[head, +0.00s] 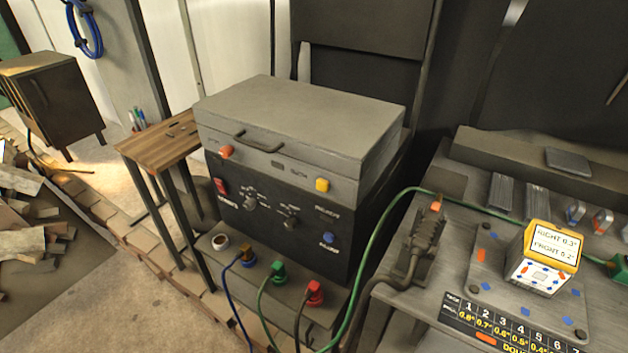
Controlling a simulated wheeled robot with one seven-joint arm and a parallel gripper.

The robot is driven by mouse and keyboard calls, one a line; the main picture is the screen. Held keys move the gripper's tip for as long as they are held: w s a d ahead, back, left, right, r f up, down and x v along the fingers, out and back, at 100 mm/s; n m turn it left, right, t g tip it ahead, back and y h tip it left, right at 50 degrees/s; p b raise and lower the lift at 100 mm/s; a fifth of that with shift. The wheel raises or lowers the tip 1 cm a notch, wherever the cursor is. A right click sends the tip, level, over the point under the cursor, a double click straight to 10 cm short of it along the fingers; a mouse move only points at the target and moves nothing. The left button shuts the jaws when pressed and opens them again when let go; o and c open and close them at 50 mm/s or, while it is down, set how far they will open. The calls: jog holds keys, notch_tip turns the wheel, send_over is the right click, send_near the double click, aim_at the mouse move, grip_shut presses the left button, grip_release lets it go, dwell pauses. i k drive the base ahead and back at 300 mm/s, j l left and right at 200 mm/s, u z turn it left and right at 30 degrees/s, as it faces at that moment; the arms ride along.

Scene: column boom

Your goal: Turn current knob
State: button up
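A grey and black welding power unit (290,170) stands in the middle of the head view. Its dark front panel (265,235) carries two dark rotary knobs, a left knob (250,202) and a right knob (290,222), each ringed by small white marks. The lettering is too small to read, so I cannot tell which one is the current knob. A red switch (221,187) is left of the knobs and a blue button (328,238) is right of them. My gripper is not in this view.
Brown, green and red cable plugs (279,270) stick out below the panel, with cables hanging down. A welding table (480,245) at right holds a torch (425,230) and a yellow-topped display cube (545,250). A small wooden table (160,142) stands at left.

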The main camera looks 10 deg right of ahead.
aim_at(250, 203)
jog(key=i+j, duration=0.2)
jog(key=j, duration=0.25)
jog(key=i+j, duration=0.2)
jog(key=j, duration=0.2)
jog(key=i+j, duration=0.2)
jog(key=j, duration=0.25)
jog(key=i+j+u, duration=0.1)
jog(key=j, duration=0.3)
jog(key=i+j, duration=0.55)
jog(key=j, duration=0.3)
jog(key=i+j, duration=0.25)
jog(key=j, duration=0.15)
jog(key=k+u, duration=0.05)
